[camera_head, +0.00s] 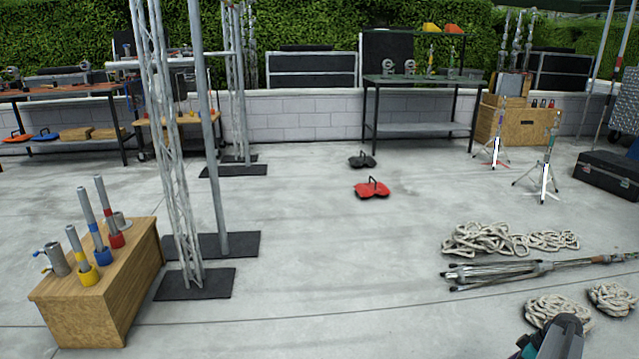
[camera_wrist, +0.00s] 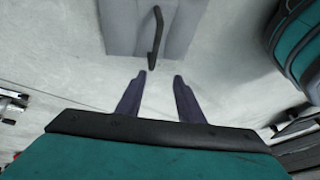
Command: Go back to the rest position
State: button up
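My gripper (camera_wrist: 159,76) shows in the wrist view with its two dark fingers apart and nothing between them. Just beyond the fingertips is a grey flat-sided object (camera_wrist: 118,28) with a dark bar-like handle (camera_wrist: 156,38); I cannot tell what it is. The handle's lower end comes close to the gap between the fingertips, and I see no contact. In the head view, a teal and dark part of my arm shows at the bottom right edge; the fingers cannot be made out there.
A wooden box (camera_head: 127,280) with coloured pipes stands at left, beside truss uprights (camera_head: 178,150) on black plates. Rope coils (camera_head: 484,239) and a folded stand (camera_head: 500,271) lie at right. A red weight (camera_head: 371,188) lies mid-floor. The central foreground floor is clear.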

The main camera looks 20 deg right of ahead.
jog(key=w+a+r+n+g+y+p, duration=0.15)
jog(key=w+a+p, duration=0.25)
jog(key=a, duration=0.5)
jog(key=w+a+n+g+p, duration=0.1)
jog(key=w+a+n+p, duration=0.2)
jog(key=a, duration=0.6)
jog(key=w+a+g+p, duration=0.1)
jog(key=w+a+p, duration=0.35)
jog(key=a, duration=0.45)
jog(key=s+a+r+g+h+p, duration=0.15)
jog(key=s+a+p, duration=0.25)
jog(key=a, duration=0.5)
jog(key=s+a+r+n+g+p, duration=0.1)
jog(key=s+a+g+p, duration=0.2)
jog(key=a, duration=0.6)
jog(key=s+a+r+p, duration=0.1)
jog(key=s+a+p, duration=0.3)
jog(key=a, duration=0.5)
jog(key=s+a+r+m+h+p, duration=0.1)
jog(key=s+r+m+h+p, duration=0.1)
jog(key=s+m, duration=0.3)
jog(key=s+a+r+m+h+p, duration=0.2)
jog(key=s+m+p, duration=0.1)
jog(key=s+m, duration=0.2)
jog(key=shift+s, duration=1.25)
